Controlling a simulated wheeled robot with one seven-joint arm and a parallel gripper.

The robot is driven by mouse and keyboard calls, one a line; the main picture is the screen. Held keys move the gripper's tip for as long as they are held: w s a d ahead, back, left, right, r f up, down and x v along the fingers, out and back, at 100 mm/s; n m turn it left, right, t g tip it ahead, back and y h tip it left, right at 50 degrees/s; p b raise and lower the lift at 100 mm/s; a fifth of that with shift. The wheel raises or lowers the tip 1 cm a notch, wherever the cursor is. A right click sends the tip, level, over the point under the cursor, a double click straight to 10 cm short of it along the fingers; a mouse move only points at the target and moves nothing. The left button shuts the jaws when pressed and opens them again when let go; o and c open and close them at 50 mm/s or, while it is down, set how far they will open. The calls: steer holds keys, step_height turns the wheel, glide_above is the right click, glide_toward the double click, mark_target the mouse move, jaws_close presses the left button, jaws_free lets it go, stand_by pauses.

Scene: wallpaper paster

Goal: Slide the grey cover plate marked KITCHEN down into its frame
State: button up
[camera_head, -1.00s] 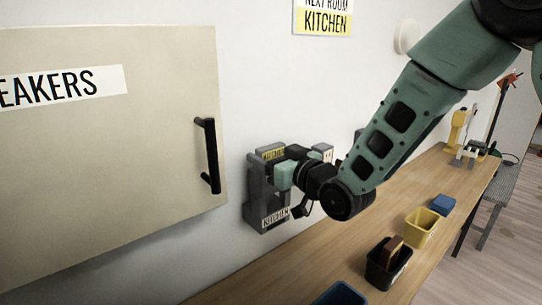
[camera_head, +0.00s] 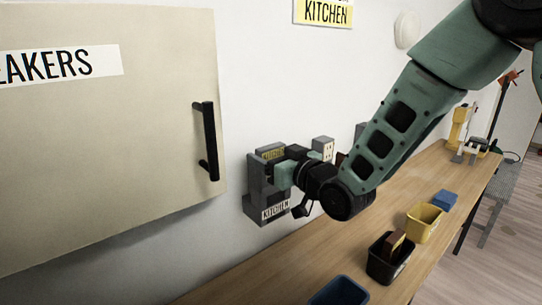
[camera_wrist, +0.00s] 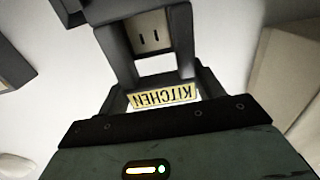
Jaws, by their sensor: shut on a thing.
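The grey cover plate (camera_head: 255,160) with its yellow KITCHEN label stands against the wall, upright, at the grey frame. The frame (camera_head: 254,213) is fixed on the wall and bears a white KITCHEN label low on its front. My gripper (camera_head: 278,176) is shut on the cover plate from the right; its fingertips are partly hidden. In the wrist view, the yellow KITCHEN label (camera_wrist: 165,98) appears upside down just beyond my gripper body, with a pale slotted socket face (camera_wrist: 150,38) between grey bars. How deep the plate sits is hard to tell.
A cream cabinet door (camera_head: 110,150) with a black handle (camera_head: 206,140) is left of the frame. A pale socket (camera_head: 323,149) is on the wall to the right. The wooden bench (camera_head: 330,240) below holds black (camera_head: 386,268), yellow (camera_head: 424,224) and blue (camera_head: 338,292) bins.

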steer(key=shift+f+b, duration=0.95)
steer(key=shift+f, duration=0.15)
steer(key=o, duration=1.1)
steer(key=shift+c, duration=0.2)
steer(key=shift+s+d, duration=0.1)
steer(key=b+v, duration=1.5)
steer(key=v, duration=0.2)
steer(key=shift+b, duration=0.4)
steer(key=shift+d, duration=0.1)
